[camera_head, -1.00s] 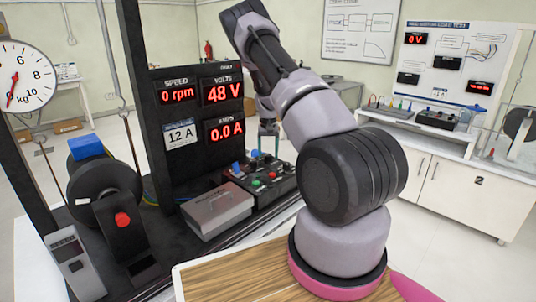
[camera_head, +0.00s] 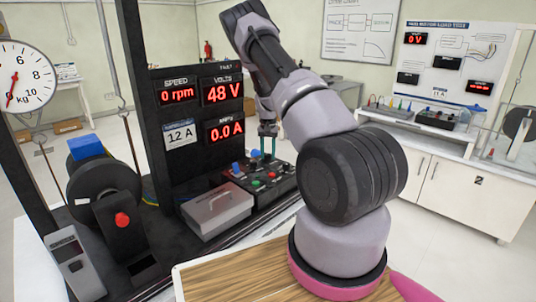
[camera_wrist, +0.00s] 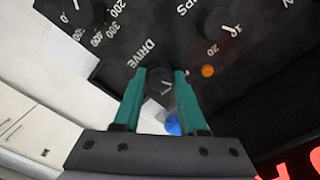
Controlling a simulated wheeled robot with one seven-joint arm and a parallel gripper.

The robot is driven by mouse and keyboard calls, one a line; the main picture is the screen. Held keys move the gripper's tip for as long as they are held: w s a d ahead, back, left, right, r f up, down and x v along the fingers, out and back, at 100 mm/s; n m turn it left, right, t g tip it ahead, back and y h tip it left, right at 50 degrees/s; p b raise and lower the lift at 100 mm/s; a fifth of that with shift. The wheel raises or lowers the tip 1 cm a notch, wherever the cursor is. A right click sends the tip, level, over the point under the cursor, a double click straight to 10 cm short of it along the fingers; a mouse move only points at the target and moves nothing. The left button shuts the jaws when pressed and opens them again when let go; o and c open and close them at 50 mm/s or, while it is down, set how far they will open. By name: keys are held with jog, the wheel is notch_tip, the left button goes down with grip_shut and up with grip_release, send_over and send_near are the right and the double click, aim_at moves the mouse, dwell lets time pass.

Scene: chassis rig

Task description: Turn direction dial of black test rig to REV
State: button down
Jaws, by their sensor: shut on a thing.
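The black test rig (camera_head: 135,120) stands at the left in the head view. Its displays read 0 rpm, 48 V and 0.0 A. My gripper (camera_head: 267,150) is over the rear of the rig's control panel (camera_head: 278,190). In the wrist view, my gripper's teal fingers (camera_wrist: 160,82) are shut on the sides of a black dial (camera_wrist: 158,76) beside the word DRIVE. I take it as the direction dial.
Other dials (camera_wrist: 218,22) and an orange lamp (camera_wrist: 208,71) sit close to the fingers. A blue knob (camera_wrist: 172,124) is just past them. A white bench (camera_head: 440,170) stands at the right.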

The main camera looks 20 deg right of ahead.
aim_at(268, 154)
jog(key=m, duration=1)
jog(key=shift+m, duration=0.3)
dwell(0.4)
jog(key=shift+c, duration=2.3)
grip_release()
notch_tip(268, 154, up, 11)
